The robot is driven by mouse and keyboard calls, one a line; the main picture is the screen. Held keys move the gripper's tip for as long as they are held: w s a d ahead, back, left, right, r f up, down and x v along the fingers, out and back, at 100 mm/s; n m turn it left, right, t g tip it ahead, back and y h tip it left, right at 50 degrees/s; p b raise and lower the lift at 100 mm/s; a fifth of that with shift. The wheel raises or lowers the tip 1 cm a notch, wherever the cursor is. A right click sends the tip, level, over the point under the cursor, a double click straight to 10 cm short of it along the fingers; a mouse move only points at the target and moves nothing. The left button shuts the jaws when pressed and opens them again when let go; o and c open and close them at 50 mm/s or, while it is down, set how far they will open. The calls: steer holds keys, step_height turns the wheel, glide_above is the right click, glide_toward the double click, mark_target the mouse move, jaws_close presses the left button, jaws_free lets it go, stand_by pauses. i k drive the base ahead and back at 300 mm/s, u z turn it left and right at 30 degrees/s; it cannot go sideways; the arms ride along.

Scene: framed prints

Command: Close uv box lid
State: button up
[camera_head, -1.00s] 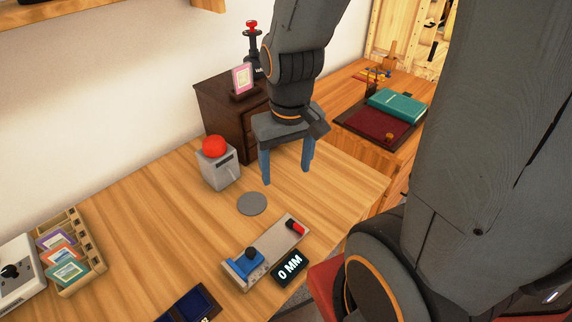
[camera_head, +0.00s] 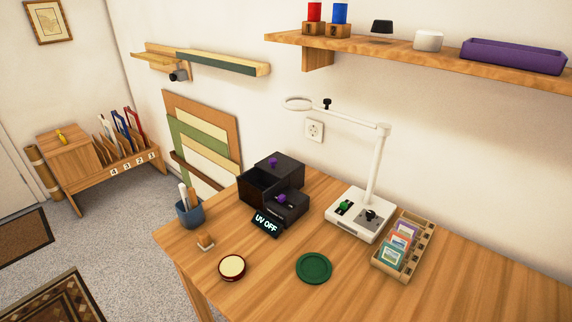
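The UV box (camera_head: 252,193) is a black box at the back left of the wooden table in the head view. Its front left part is open at the top, and a dark inside shows. A black lid piece with a purple knob (camera_head: 279,168) sits at its back right, off the opening. Whether it slides or hinges I cannot tell. A smaller black block with a purple knob (camera_head: 287,207) stands at its front right. A display (camera_head: 266,223) before it reads "UV OFF". My gripper is out of view.
A white lamp (camera_head: 352,214) with a ring arm stands right of the box, beside a wooden card rack (camera_head: 404,246). A blue pen cup (camera_head: 190,215) stands at the left edge. A red-rimmed round dish (camera_head: 232,267) and green disc (camera_head: 314,267) lie in front. A shelf (camera_head: 430,59) hangs above.

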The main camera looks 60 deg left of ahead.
mark_target(279, 166)
steer(key=u, duration=2.35)
steer(key=k, duration=0.15)
steer(key=i, duration=0.15)
steer(key=u, duration=0.05)
